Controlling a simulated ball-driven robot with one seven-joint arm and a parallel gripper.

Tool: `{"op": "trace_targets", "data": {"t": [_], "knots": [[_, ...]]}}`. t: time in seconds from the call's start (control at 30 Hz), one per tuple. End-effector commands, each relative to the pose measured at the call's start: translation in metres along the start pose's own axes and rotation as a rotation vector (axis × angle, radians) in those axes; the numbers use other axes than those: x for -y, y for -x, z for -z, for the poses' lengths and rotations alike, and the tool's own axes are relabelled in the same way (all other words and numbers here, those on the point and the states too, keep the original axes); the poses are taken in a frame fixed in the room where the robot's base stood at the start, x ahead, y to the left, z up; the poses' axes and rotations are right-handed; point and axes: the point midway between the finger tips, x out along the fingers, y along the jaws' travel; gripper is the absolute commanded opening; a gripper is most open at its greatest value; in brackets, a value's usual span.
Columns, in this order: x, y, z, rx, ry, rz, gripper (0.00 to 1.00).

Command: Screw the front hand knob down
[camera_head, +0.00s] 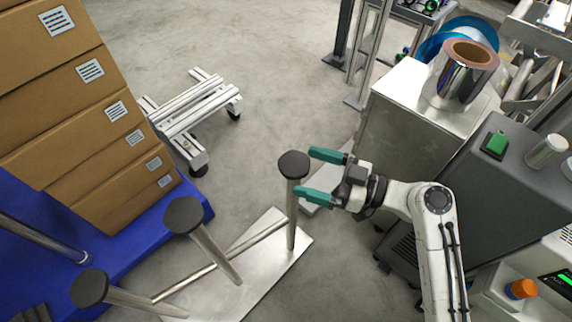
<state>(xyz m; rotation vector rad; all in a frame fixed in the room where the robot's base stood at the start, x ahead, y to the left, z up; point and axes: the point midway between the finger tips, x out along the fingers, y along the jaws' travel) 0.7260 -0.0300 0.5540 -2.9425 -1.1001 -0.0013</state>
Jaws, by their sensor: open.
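Three black round knobs top slender metal posts above a flat metal plate (264,282). The right knob (293,164) is farthest from the camera, the middle knob (183,215) is lower left of it, and the left knob (89,287) is nearest the picture's lower left. I cannot tell which is the front one. My gripper (307,173) has teal fingers, spread apart and empty. Its fingertips are right beside the right knob, one level with its upper edge and one below it by the post (292,215). Whether they touch is unclear.
Stacked cardboard boxes (75,110) stand on a blue base (110,250) at left. A low wheeled metal frame (195,110) is behind. A metal cabinet (400,130) carrying a shiny film roll (462,75) and a dark grey machine (500,190) stand at right. Open floor (260,60) lies behind.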

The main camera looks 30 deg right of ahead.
Motion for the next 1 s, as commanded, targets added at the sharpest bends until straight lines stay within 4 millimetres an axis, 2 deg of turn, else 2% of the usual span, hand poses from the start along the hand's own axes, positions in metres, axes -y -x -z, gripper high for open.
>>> {"op": "trace_targets", "data": {"t": [0.1, 0.3, 0.5, 0.77, 1.0], "knots": [[0.001, -0.023, -0.001, -0.002, 0.001, 0.003, 0.94], [0.0, -0.051, -0.001, -0.001, 0.0, 0.002, 0.94], [0.001, -0.062, 0.0, 0.0, 0.0, 0.001, 0.94], [0.0, -0.063, 0.0, 0.0, 0.0, 0.0, 0.94], [0.0, -0.062, 0.0, 0.001, 0.0, 0.0, 0.72]]}}
